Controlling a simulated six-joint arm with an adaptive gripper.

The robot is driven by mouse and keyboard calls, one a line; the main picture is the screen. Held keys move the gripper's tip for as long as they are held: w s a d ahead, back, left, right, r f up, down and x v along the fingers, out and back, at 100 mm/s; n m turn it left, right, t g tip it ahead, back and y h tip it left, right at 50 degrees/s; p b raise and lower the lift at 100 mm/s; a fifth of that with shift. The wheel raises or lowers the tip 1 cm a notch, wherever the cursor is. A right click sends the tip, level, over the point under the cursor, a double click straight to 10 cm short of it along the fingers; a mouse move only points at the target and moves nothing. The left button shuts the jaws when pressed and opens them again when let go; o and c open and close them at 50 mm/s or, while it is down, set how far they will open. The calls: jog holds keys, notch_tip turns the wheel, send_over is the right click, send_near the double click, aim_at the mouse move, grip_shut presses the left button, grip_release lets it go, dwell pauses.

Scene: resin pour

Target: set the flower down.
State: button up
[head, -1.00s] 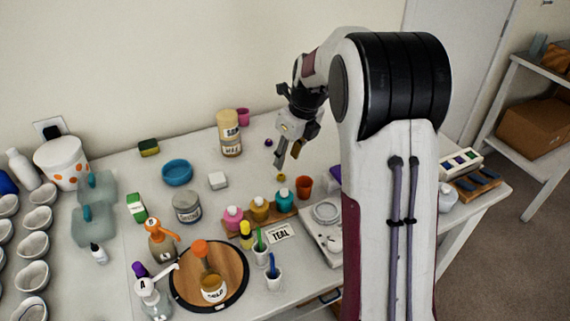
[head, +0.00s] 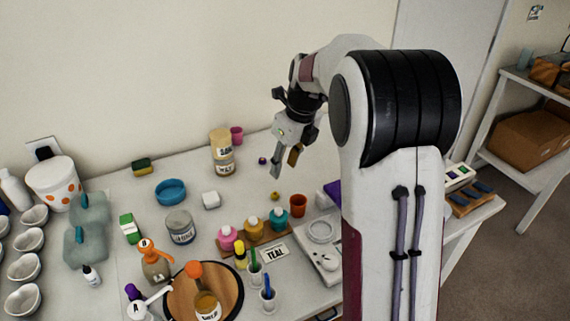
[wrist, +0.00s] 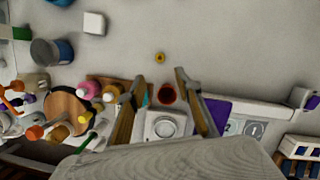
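A small yellow thing, perhaps the flower (head: 275,196), lies on the bare white table behind the row of paint bottles; it is too small to make out petals. It also shows in the wrist view (wrist: 159,57), beyond my fingertips and apart from them. A small purple thing (head: 262,160) lies farther back. My gripper (head: 284,167) hangs above the table near the yellow thing, touching nothing. In the wrist view its two fingers (wrist: 157,78) are spread, with nothing held between them.
A scale (head: 322,232) is in front of the cup. A white block (head: 211,200) and a tall labelled bottle (head: 222,152) stand left.

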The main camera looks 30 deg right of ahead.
jog(key=s+a+r+n+t, duration=0.1)
jog(key=s+a+r+n, duration=0.4)
jog(key=s+n, duration=0.25)
jog(key=s+a+r+n, duration=0.4)
jog(key=s+n, duration=0.3)
jog(key=n, duration=0.1)
jog(key=s+a+f+n, duration=0.1)
jog(key=s+a+n, duration=0.1)
jog(key=s+n, duration=0.6)
jog(key=s+a+f+n+t+h, duration=0.1)
jog(key=s+a+n, duration=0.1)
jog(key=s+n, duration=0.6)
jog(key=shift+s+a+n+t, duration=0.3)
jog(key=shift+s+a+n, duration=0.1)
jog(key=shift+s, duration=0.35)
jog(key=shift+o, duration=0.4)
